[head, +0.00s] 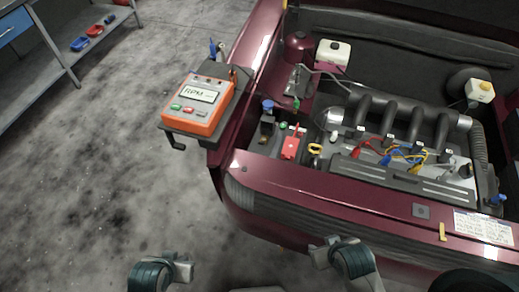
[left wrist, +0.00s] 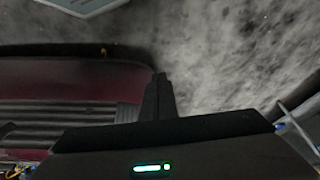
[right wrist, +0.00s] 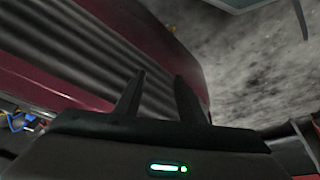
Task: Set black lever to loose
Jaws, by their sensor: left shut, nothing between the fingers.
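My right gripper (right wrist: 160,74) shows two dark fingers standing apart in the right wrist view, open and empty, in front of the car's ribbed grey bumper (right wrist: 125,52). In the head view only my teal-banded arm parts show at the bottom edge; the fingers are not clear there.
The dark red car (head: 300,203) has its engine bay open, with an engine (head: 400,170) and coloured leads. An orange RPM meter (head: 199,103) stands at the car's left front corner. A grey workbench (head: 40,50) is at upper left. The floor at left is clear.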

